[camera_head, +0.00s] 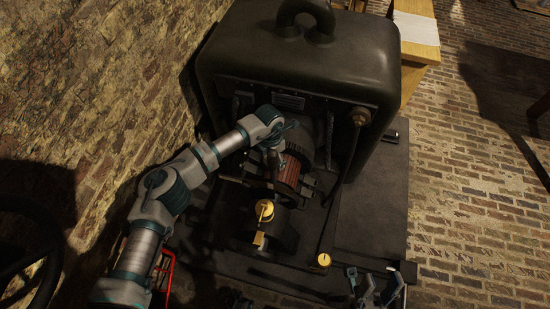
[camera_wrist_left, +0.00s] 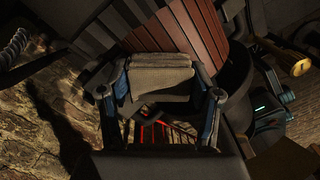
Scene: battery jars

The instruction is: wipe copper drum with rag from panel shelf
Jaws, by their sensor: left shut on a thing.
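The copper drum (camera_head: 288,174) sits inside the dark machine, with reddish-brown bars around it. It also shows at the top of the left wrist view (camera_wrist_left: 190,30). My left gripper (camera_wrist_left: 160,85) is shut on a folded grey-beige rag (camera_wrist_left: 160,78). The rag is right in front of the drum's lower edge in that view; I cannot tell whether they touch. In the head view my left arm reaches in from the left and its fingers are largely hidden at the drum. My right gripper (camera_head: 375,287) is open and empty at the bottom edge.
The machine's large dark rounded housing (camera_head: 345,65) rises behind the drum. A yellow-topped part (camera_head: 264,210) and a yellow round cap (camera_head: 324,260) stand in front. A brick wall is at left.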

